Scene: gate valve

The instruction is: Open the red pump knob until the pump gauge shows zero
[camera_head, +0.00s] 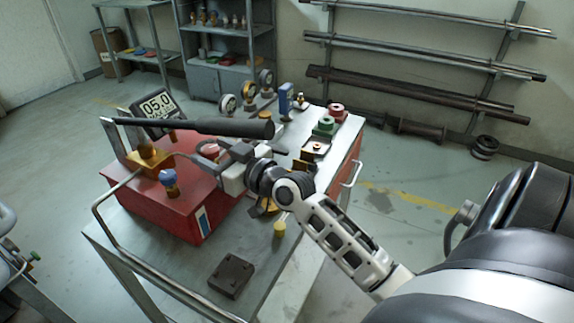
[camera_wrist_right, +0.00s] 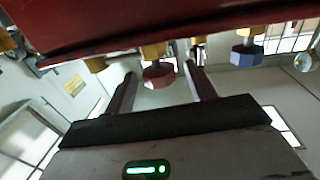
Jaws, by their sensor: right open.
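The red pump (camera_head: 190,205) stands on the cart. Its gauge (camera_head: 157,104) reads 05.0. The red knob (camera_head: 210,149) is on the near side of the black pump handle (camera_head: 200,128), partly hidden by my right gripper. My right gripper (camera_head: 213,157) is open at the red knob. In the right wrist view the red knob (camera_wrist_right: 158,75) sits between the two spread fingers (camera_wrist_right: 160,82), with a gap visible on each side. A blue knob (camera_head: 168,178) is on the pump's near side; it also shows in the right wrist view (camera_wrist_right: 247,55). My left gripper is not in view.
The long black handle extends above the pump, close to my right gripper. Round gauges (camera_head: 228,104), a green valve part (camera_head: 325,126) and a red one (camera_head: 337,110) stand at the cart's back. A dark block (camera_head: 231,276) lies at the front. The cart's front middle is mostly clear.

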